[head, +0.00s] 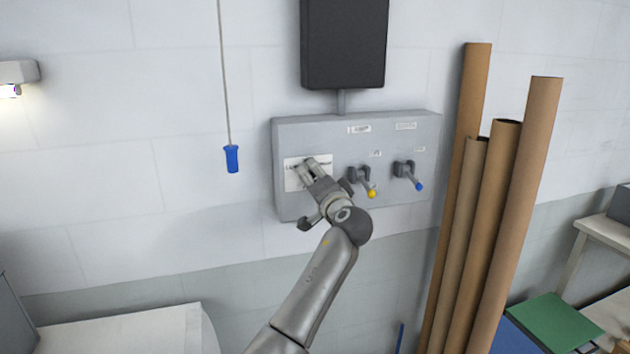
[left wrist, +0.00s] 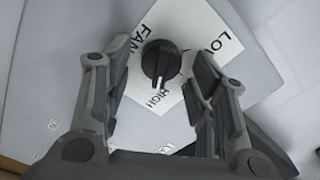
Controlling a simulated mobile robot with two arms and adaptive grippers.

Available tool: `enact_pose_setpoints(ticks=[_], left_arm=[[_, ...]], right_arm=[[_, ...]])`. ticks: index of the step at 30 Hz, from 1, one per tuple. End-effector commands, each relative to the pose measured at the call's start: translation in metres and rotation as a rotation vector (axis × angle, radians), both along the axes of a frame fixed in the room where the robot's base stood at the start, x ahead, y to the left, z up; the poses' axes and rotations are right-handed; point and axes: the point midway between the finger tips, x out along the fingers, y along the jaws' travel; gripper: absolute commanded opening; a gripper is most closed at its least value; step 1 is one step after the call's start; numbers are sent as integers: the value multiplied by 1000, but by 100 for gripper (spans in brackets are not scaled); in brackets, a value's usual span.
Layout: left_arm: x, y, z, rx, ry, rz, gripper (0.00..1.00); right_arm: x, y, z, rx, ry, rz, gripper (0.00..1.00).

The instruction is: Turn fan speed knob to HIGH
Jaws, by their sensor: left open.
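The fan speed knob (left wrist: 161,62) is a round black knob on a white label plate (left wrist: 195,22) with the words FAN, LOW and HIGH. A pale mark at the knob's lower end, in the left wrist view, points toward the word HIGH. My left gripper (left wrist: 153,62) is open, with one finger on either side of the knob and gaps between. In the head view my left gripper (head: 309,166) is in front of the label plate (head: 293,176) and hides the knob. My right gripper is not in view.
The grey control box (head: 420,135) also carries a yellow-tipped lever (head: 363,181) and a blue-tipped lever (head: 408,174), right of my gripper. A blue pull handle (head: 231,159) hangs at left. Tall brown tubes (head: 515,190) stand at right. The wall between handle and box is clear.

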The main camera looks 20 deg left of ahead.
Motion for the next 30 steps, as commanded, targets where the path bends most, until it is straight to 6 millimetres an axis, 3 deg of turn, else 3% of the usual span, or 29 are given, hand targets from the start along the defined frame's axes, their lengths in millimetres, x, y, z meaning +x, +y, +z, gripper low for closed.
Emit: enact_pose_setpoints(ticks=[8, 24, 30], left_arm=[[-10, -8, -1, -1, 0, -3, 52], [-86, -59, -1, -2, 0, -2, 52], [-98, -66, -1, 0, 0, 0, 52]], right_arm=[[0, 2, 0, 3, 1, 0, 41], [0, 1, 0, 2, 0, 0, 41], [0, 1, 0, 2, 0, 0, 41]])
